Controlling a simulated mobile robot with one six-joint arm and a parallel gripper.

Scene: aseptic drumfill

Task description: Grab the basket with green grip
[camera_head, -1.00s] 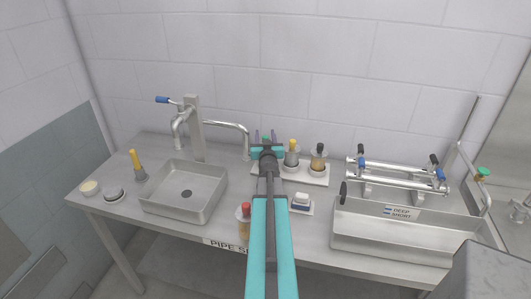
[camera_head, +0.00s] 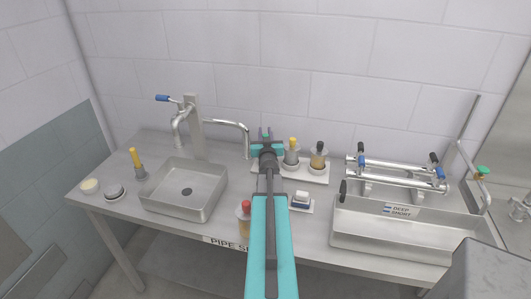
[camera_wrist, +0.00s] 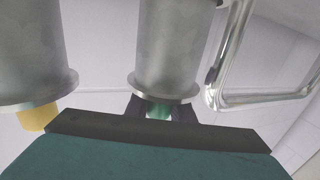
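The basket with green grip is a grey metal cylinder (camera_wrist: 168,45) with a flanged rim in the wrist view. Its green grip (camera_wrist: 159,110) sits between the two dark fingers of my gripper (camera_wrist: 160,108), which appear to touch it from both sides. In the head view my gripper (camera_head: 266,135) is over the left end of the white tray (camera_head: 311,179). A bit of green shows between the fingertips, and my gripper hides the basket's body there. I cannot tell whether the basket still rests on the tray.
The curved faucet spout (camera_head: 225,124) ends just left. A steel trough (camera_head: 365,242) is right.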

